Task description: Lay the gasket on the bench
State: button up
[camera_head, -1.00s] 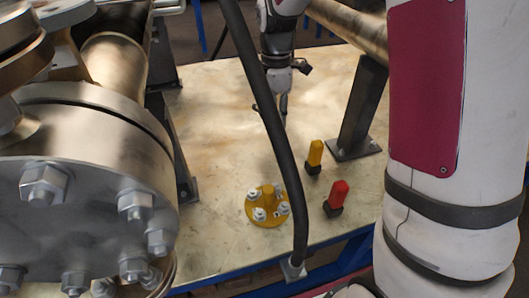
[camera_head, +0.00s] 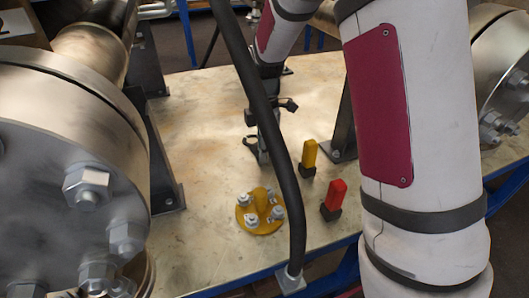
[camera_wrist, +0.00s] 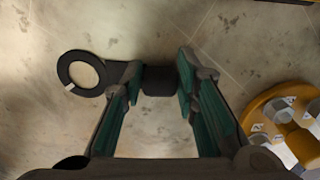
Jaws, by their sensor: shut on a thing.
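The gasket (camera_wrist: 63,69) is a flat dark ring with a tab and a dark grip block (camera_wrist: 158,82). In the wrist view the ring sticks out to the left of my gripper (camera_wrist: 158,78), whose fingers are shut on the block. In the head view the gasket (camera_head: 249,142) shows small beside my gripper (camera_head: 264,152), partly behind a black hose. The bench (camera_head: 205,225) has a pale, stained top under it. The gasket is low over the bench; I cannot tell whether it touches.
A yellow flanged piece with bolts (camera_head: 261,213) stands near the bench's front edge, also at right in the wrist view (camera_wrist: 268,100). Yellow (camera_head: 309,155) and red (camera_head: 336,194) handled items stand to its right. A large flanged vessel (camera_head: 60,150) fills the left. A black hose (camera_head: 262,100) crosses in front.

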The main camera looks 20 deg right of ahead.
jog(key=o, duration=1)
jog(key=shift+c, duration=0.2)
notch_tip(320, 180, up, 12)
jog(key=p, duration=0.5)
jog(key=s+r+m, duration=0.4)
jog(key=s+r, duration=0.2)
jog(key=s, duration=0.2)
jog(key=s+a+r+m, duration=0.1)
jog(key=s+m, duration=1.3)
jog(key=s, duration=1.4)
jog(key=shift+s+r, duration=0.4)
jog(key=shift+r, duration=0.5)
